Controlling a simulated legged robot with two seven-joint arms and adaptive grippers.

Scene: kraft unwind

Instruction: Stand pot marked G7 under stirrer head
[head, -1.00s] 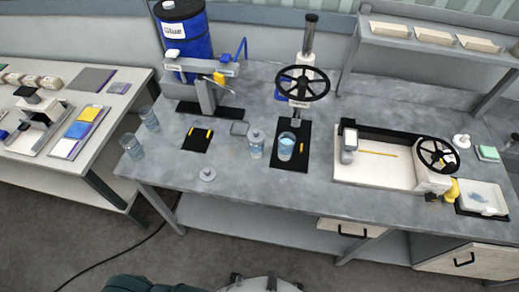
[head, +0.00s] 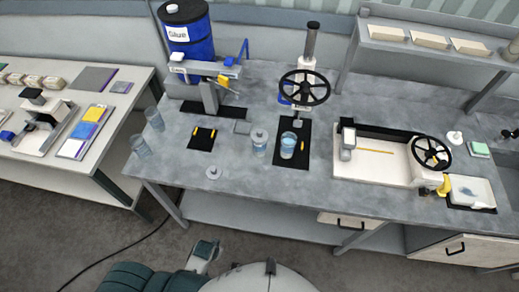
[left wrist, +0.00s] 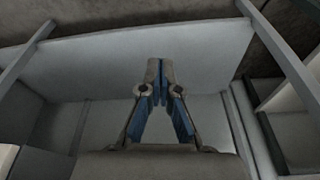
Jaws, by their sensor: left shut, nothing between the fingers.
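The stirrer stand, with a black handwheel (head: 304,87) and a column, stands at the back of the grey bench. A clear pot with blue liquid (head: 288,146) stands upright on its black base plate (head: 291,162), below and slightly in front of the head. A lidded clear pot (head: 259,142) stands just left of that plate. No G7 mark is readable on any pot. My left gripper (left wrist: 158,92) is shut and empty in the left wrist view. My right gripper is not in view.
A loose lid (head: 214,172) lies near the front edge. A blue glue drum (head: 188,42) with a dispenser stands at the back left, a black mat (head: 203,139) in front. A handwheel machine (head: 375,165) fills the right. Bare bench (head: 240,185) shows along the front.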

